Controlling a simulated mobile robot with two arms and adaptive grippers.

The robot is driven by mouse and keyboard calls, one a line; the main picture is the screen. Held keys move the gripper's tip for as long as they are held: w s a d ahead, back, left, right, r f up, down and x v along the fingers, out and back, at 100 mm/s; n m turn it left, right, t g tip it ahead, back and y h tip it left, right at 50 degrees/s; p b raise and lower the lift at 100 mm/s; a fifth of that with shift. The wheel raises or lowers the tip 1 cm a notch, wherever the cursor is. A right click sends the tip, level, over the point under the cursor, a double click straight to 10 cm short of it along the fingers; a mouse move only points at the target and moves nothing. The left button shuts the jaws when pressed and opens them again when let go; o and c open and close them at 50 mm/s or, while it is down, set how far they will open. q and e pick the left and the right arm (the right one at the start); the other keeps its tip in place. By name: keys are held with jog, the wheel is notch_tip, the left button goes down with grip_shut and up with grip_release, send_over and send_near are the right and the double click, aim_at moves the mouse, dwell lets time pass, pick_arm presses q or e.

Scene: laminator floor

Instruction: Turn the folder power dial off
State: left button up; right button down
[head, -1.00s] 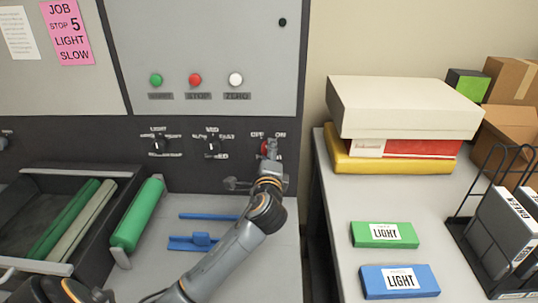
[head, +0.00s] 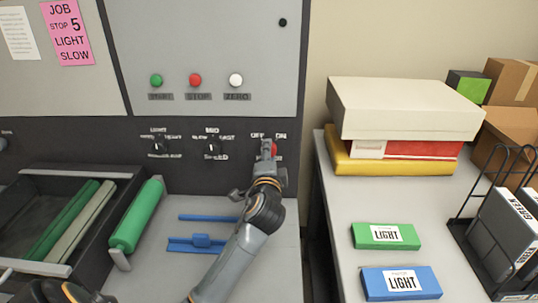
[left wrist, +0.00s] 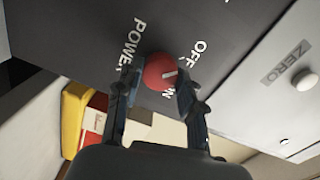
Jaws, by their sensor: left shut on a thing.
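The red power dial (left wrist: 160,72) sits on the dark panel strip, with OFF, ON and POWER lettered around it in the left wrist view. Its white pointer mark aims between OFF and ON. My left gripper (left wrist: 158,82) has its fingers on either side of the dial and is shut on it. In the head view my left gripper (head: 267,150) covers much of the dial (head: 274,148), and a little red shows at its right edge. My right gripper is not in view.
Two black dials, one for stock (head: 158,147) and one for speed (head: 212,147), are to the left. Green, red and white buttons (head: 195,80) are above. A side table (head: 340,215) holding boxes stands at the right.

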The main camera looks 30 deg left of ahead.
pick_arm(q)
jog(key=o, duration=1.2)
jog(key=v, duration=1.2)
